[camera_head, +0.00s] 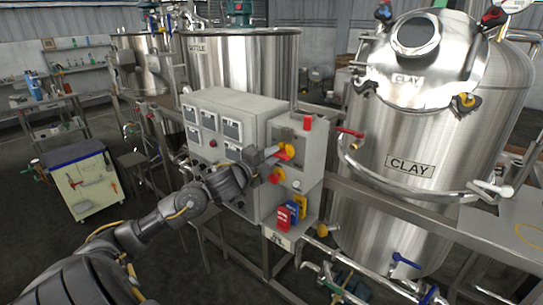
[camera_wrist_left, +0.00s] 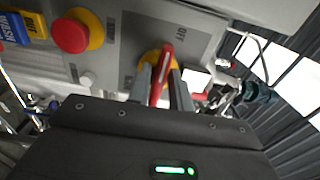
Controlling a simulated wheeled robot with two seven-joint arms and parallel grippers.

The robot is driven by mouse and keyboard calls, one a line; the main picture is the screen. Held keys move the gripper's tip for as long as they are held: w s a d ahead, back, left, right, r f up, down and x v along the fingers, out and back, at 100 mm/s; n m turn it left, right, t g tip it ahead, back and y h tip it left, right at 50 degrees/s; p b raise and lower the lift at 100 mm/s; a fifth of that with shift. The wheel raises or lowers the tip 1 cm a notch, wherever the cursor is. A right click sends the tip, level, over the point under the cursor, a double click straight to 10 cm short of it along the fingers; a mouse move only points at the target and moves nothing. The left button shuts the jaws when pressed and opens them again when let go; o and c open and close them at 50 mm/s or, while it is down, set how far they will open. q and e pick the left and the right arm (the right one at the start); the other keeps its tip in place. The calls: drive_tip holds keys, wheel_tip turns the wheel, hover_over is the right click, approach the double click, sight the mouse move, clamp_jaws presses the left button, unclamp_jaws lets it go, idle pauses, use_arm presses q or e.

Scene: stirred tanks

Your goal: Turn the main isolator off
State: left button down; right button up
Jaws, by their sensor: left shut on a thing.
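The main isolator is a red handle on a yellow round plate (camera_head: 286,150), on the front of the grey control box (camera_head: 312,150). In the left wrist view the red handle (camera_wrist_left: 165,66) stands between my two fingers, nearly upright in the picture and slightly tilted. An OFF label (camera_wrist_left: 181,34) is on the grey plate beyond it, up and right of the handle. My left gripper (camera_head: 273,153) is shut on the handle; it also shows in the left wrist view (camera_wrist_left: 163,92). The fingers hide part of the yellow plate. My right gripper is not in view.
A red mushroom button on yellow (camera_head: 277,175) sits just below the isolator; it also shows in the left wrist view (camera_wrist_left: 70,35). A steel CLAY tank (camera_head: 420,140) stands right, with a red-handled valve (camera_head: 350,132) near the box.

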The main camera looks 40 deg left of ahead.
use_arm(q)
drive_tip(key=c, duration=1.5)
unclamp_jaws()
drive_tip(key=shift+o, duration=0.2)
drive_tip(key=s+b, duration=0.2)
drive_tip(key=s, duration=0.8)
drive_tip(key=shift+s, duration=0.4)
drive_tip(key=shift+d, duration=0.1)
